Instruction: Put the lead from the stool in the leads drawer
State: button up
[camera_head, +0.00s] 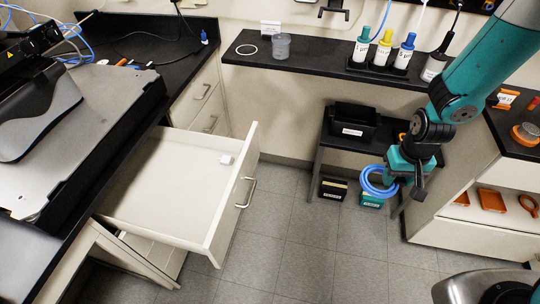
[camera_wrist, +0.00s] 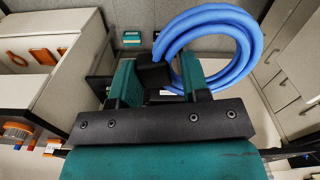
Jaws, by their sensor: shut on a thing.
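The lead is a blue coil (camera_head: 368,184), hanging beside my gripper (camera_head: 396,172) in front of the stool. In the wrist view the coil (camera_wrist: 258,48) loops up and to the right from my gripper (camera_wrist: 160,72), whose fingers are shut on the lead's black end (camera_wrist: 154,72). The stool (camera_head: 365,143) is a low black-topped bench, partly hidden by my arm. A white drawer (camera_head: 165,185) at left is pulled open, with a small white block (camera_head: 227,159) inside near its front; its name label cannot be seen.
A black labelled bin (camera_head: 353,120) stands on the stool, and small boxes (camera_head: 333,190) stand below. Bottles (camera_head: 382,50) stand on the back counter. An instrument (camera_head: 70,120) fills the left bench. Grey floor (camera_head: 300,235) between drawer and stool is clear.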

aim_at(194, 183)
jog(key=u, duration=0.65)
jog(key=i, duration=0.85)
jog(key=u, duration=0.8)
